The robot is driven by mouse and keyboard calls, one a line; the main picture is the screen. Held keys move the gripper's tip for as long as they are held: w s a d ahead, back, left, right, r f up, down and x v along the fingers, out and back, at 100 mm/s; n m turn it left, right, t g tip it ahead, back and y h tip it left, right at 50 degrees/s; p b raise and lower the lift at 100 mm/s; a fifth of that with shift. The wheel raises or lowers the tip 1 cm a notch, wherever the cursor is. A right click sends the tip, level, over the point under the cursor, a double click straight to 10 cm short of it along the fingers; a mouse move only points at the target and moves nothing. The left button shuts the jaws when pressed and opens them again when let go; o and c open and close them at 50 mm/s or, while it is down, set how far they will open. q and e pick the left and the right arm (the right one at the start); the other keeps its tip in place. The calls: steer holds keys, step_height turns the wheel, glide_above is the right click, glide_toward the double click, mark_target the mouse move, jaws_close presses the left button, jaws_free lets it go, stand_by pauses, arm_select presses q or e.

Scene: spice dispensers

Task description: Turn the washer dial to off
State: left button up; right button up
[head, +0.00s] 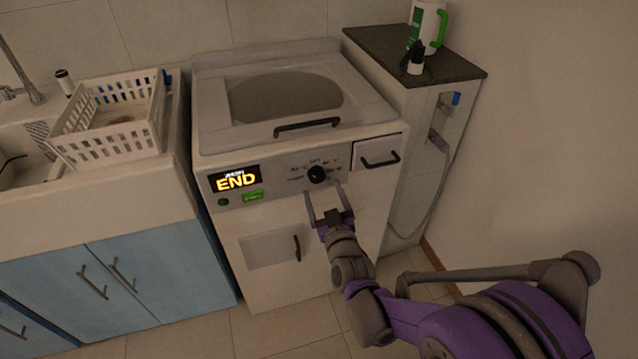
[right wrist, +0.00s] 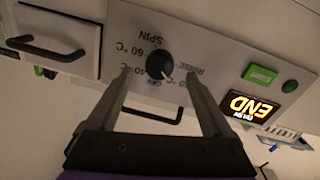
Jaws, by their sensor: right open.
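The washer (head: 290,150) stands in the middle of the head view, with a round black dial (head: 317,174) on its front panel. In the right wrist view, which shows the panel upside down, the dial (right wrist: 159,65) has printed labels around it, including SPIN, RINSE and temperatures. A small light mark shows near its rim, but I cannot tell clearly which label it points to. My right gripper (head: 327,190) is open just in front of and below the dial; in the wrist view the dial appears between its fingertips (right wrist: 157,73), apparently untouched. My left gripper is not in view.
A lit END display (head: 236,180) and a green button (head: 253,196) are left of the dial. A small drawer (head: 377,157) with a handle is to its right.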

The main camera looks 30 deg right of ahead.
mark_target(317, 179)
steer(key=shift+x, duration=2.1)
jaws_close()
steer(key=m+p, duration=0.1)
steer(key=m, duration=0.3)
steer(key=shift+r+m, duration=0.1)
steer(key=shift+m, duration=0.2)
steer(key=shift+a+m+p, duration=0.1)
steer(key=shift+m+p, duration=1.15)
steer(key=shift+m, duration=1.15)
